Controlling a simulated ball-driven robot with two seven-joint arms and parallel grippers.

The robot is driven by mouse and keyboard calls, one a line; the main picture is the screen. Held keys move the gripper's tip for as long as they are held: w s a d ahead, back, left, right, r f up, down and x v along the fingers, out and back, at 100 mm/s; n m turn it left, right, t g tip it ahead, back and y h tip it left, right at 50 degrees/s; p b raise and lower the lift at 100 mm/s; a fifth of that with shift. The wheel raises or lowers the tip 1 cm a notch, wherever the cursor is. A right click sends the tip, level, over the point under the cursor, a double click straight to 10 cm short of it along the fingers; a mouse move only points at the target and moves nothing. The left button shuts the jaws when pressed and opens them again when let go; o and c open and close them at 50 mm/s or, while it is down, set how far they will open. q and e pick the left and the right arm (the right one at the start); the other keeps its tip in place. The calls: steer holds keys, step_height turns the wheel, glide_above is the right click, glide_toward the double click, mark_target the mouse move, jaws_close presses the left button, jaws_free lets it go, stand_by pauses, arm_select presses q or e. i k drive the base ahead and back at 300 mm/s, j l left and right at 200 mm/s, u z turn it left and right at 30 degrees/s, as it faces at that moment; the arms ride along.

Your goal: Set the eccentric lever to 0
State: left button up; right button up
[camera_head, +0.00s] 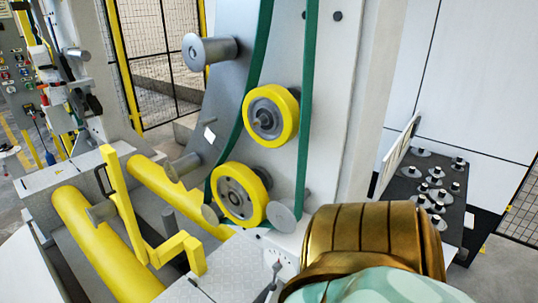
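A small dark grey lever (267,286) stands at the bottom centre, in front of a pale plate (281,262) with small dark marks. It looks like the eccentric lever, but its lower end is cut off by the picture edge. The marks are too small to read, so I cannot tell its setting. A larger yellow cranked bar (122,205) stands upright to the left, with a bent yellow foot (180,248). Neither gripper shows, and nothing visible touches the grey lever.
Yellow wheels (286,117) and a green belt (307,95) are on the machine's upright face. Yellow rollers (92,240) lie at left. A gold ribbed shape (372,232) with a pale green part fills the lower right, close to the lever; it may be mine.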

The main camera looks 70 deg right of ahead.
mark_target(277, 267)
steer(key=z, duration=0.4)
steer(key=k+z, duration=0.1)
steer(key=z, duration=0.7)
steer(key=k+z, duration=0.1)
steer(key=z, duration=0.3)
steer(key=l+z, duration=0.1)
steer(key=z, duration=0.35)
